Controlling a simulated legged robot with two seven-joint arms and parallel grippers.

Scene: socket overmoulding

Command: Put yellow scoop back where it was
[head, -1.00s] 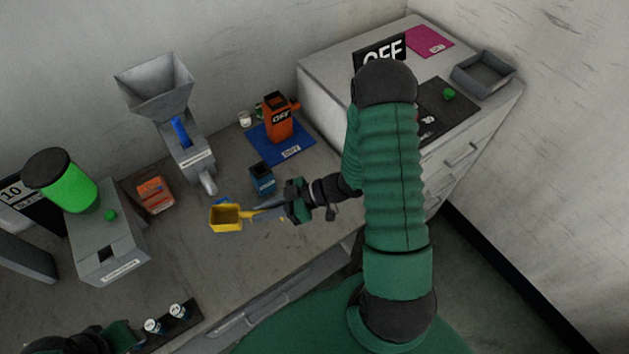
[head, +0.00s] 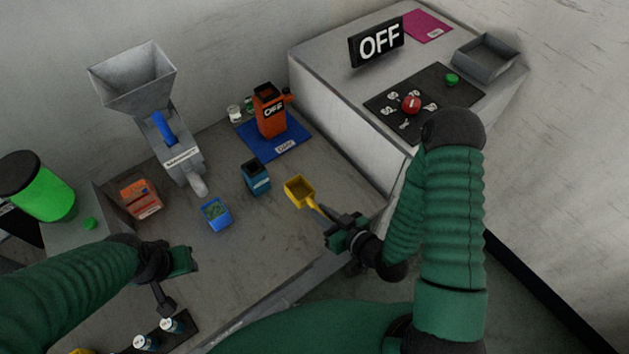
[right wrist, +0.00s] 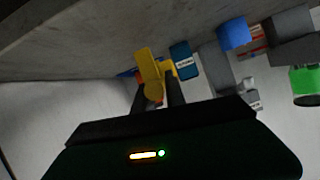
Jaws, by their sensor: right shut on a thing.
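The yellow scoop (head: 299,191) is in the head view, right of the dark blue box. My right gripper (head: 327,217) is shut on its handle. The scoop's square bowl points up and left, and it appears just above the table. In the right wrist view the scoop (right wrist: 150,72) shows between the two dark fingers (right wrist: 158,97). My left gripper (head: 190,260) is at the lower left in the head view, over the table near the small bottles. I cannot make out its finger opening.
A blue container (head: 216,213) with green contents, a dark blue box (head: 256,177) and an orange box (head: 140,198) stand on the table. An orange canister (head: 269,110) stands on a blue mat (head: 251,143). A grey hopper machine (head: 170,140) stands behind. Table space near the front edge is clear.

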